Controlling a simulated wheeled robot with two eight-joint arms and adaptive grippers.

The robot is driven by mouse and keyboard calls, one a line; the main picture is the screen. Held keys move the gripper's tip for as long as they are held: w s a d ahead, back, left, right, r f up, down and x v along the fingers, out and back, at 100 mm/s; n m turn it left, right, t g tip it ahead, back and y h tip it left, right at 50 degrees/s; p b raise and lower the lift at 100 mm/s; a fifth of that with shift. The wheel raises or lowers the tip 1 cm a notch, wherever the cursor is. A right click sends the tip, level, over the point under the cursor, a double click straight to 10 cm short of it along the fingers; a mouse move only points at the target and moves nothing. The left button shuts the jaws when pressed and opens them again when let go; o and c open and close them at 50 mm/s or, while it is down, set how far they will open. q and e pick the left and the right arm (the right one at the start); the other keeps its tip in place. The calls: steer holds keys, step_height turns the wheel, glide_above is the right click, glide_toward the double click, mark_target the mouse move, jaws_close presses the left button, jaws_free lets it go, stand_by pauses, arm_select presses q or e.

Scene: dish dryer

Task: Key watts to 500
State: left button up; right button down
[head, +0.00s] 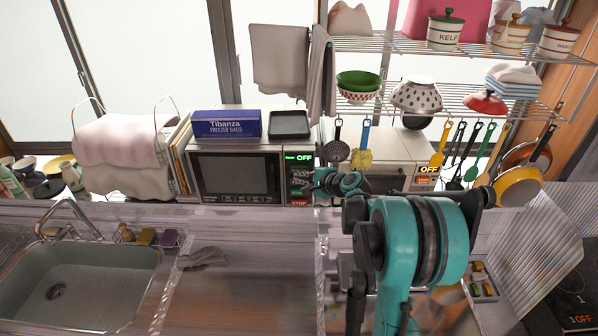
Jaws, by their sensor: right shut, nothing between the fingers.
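A microwave (238,176) with a dark door window stands on the back counter. Its control panel (300,174) is on its right side, with a green display reading OFF (304,158), small buttons below it and a red STOP button (300,202) at the bottom. My right gripper (322,183) is shut and empty, just at the right edge of this panel. Whether it touches the panel I cannot tell. The wording on the middle buttons is too small to read surely. My left gripper is not in view.
A second appliance (427,169) with an orange OFF display is right of my gripper. A blue freezer-bag box (227,124) and a black tray (289,124) lie on the microwave. Utensils (438,156) hang to the right. A sink (85,283) is at the left.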

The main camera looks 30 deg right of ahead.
steer(key=s+a, duration=0.1)
steer(key=s, duration=0.2)
steer(key=s+a, duration=0.1)
steer(key=shift+s+a, duration=0.15)
steer(key=shift+a, duration=0.2)
stand_by(0.8)
steer(key=s+a+f+n+g+b, duration=0.2)
steer(key=s+a+f+n+b, duration=0.25)
steer(key=a, duration=0.35)
steer(key=s+a+f+n+g+b, duration=0.1)
steer(key=s+a+f+n+b, duration=0.35)
steer(key=s+a+b, duration=0.2)
steer(key=s+a+f+n+g+h+b, duration=0.1)
steer(key=s+a+f+n+b, duration=0.2)
steer(key=s+f+n+b, duration=0.1)
steer(key=s+a+f+n+g+b, duration=0.1)
steer(key=s+a+f+n+b, duration=0.2)
steer(key=s+f+n, duration=0.4)
steer(key=s+f+b, duration=0.1)
steer(key=s, duration=0.3)
steer(key=shift+s+a+f+g+h, duration=0.2)
steer(key=shift+s+f+g+h, duration=0.1)
steer(key=shift+g+h, duration=0.1)
